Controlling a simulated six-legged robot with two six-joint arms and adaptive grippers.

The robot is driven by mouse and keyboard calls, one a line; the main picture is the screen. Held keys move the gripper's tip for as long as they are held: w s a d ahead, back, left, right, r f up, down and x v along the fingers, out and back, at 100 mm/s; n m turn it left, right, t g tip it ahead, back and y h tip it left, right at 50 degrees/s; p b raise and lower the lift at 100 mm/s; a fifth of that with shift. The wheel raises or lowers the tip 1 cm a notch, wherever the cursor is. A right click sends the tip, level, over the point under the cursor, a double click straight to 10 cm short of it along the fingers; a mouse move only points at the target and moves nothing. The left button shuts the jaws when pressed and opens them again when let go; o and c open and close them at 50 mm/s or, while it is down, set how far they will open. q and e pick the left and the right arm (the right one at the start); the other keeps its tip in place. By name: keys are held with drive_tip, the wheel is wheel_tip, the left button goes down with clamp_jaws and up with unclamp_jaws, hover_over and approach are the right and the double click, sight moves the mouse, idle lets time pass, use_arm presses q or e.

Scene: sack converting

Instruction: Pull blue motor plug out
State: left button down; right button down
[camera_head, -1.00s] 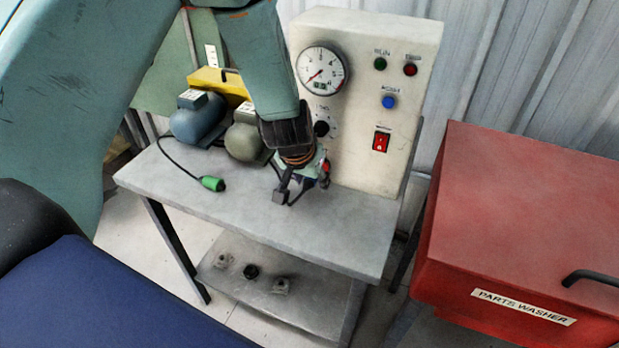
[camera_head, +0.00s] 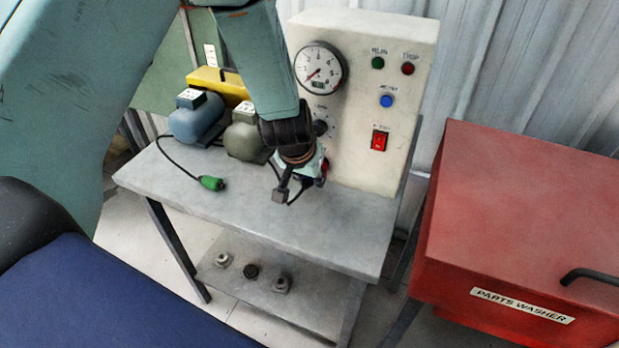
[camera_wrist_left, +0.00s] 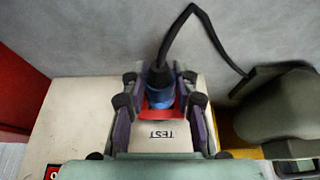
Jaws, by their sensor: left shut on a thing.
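The blue plug (camera_wrist_left: 159,92) has a black cable (camera_wrist_left: 178,40) rising from its back. My left gripper (camera_wrist_left: 160,100) is shut on the plug, with a finger on either side. The plug's front meets a red socket (camera_wrist_left: 172,117) by a white TEST label (camera_wrist_left: 160,135); how deep it sits is hidden. In the head view the left gripper (camera_head: 302,180) is low in front of the cream panel (camera_head: 357,165) and mostly hides the plug. The blue motor (camera_head: 195,124) stands at the back left of the bench (camera_head: 280,224). My right gripper is out of view.
A green plug (camera_head: 212,183) lies on the bench, on a dark cable. The red parts washer (camera_head: 520,230) stands at right. The bench's front right is clear.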

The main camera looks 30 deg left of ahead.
use_arm(q)
drive_tip(key=shift+s, duration=0.1)
idle(0.4)
drive_tip(key=shift+s+b, duration=0.55)
drive_tip(key=shift+s, duration=0.05)
drive_tip(key=shift+s+f+b, duration=0.1)
drive_tip(key=shift+s+b, duration=0.4)
drive_tip(key=shift+s, duration=0.1)
drive_tip(key=shift+s+b, duration=0.5)
drive_tip(key=shift+s, duration=0.6)
